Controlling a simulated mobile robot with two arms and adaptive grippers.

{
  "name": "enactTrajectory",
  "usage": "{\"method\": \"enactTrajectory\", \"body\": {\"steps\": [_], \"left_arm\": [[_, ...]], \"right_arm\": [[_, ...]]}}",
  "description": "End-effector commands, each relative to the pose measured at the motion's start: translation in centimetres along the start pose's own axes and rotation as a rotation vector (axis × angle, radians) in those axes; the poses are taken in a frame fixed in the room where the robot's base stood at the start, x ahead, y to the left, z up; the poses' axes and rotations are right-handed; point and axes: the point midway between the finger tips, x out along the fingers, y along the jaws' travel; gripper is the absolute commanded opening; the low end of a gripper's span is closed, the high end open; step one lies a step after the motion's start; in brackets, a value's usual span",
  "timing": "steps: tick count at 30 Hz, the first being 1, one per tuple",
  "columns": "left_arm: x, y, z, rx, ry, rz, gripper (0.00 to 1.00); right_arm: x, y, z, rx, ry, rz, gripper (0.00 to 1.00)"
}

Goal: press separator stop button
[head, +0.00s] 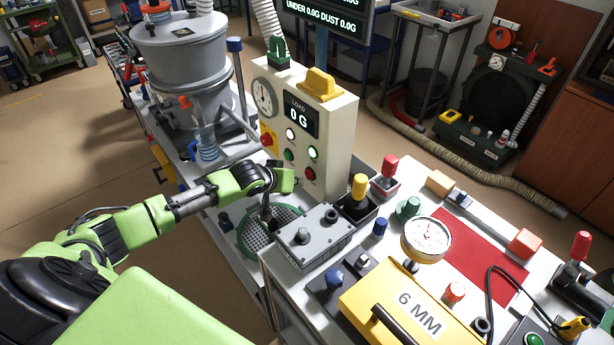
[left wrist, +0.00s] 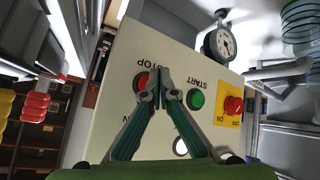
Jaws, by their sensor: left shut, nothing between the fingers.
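The separator's cream control box (head: 338,140) stands in the middle of the head view. Its red stop button (head: 310,174) is low on the front face, beside a green start button (head: 289,155). My left gripper (head: 287,182) is close in front of this face; its fingertips are hard to make out there. In the left wrist view the panel appears upside down. The left gripper (left wrist: 155,88) is shut and empty, its tips overlapping the right part of the red STOP button (left wrist: 141,82). The START button (left wrist: 196,99) is to their right. Contact cannot be told.
A yellow-backed red switch (head: 267,140) and a white lamp (head: 290,134) share the panel. A grey box (head: 314,240) and a green-rimmed sieve (head: 248,243) lie below my arm. A crowded bench with a gauge (head: 426,239) and yellow case (head: 365,305) is at the right.

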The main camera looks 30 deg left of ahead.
Motion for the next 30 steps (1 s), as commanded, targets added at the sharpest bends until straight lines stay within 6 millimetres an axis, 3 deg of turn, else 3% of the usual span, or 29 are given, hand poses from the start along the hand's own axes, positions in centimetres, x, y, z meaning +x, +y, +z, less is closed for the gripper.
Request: {"method": "enactTrajectory", "body": {"steps": [30], "left_arm": [[0.89,0.66,-0.72,-0.001,0.001,0.000,0.00]], "right_arm": [[-0.22,-0.11,0.00,0.000,-0.001,-0.001,0.40]]}}
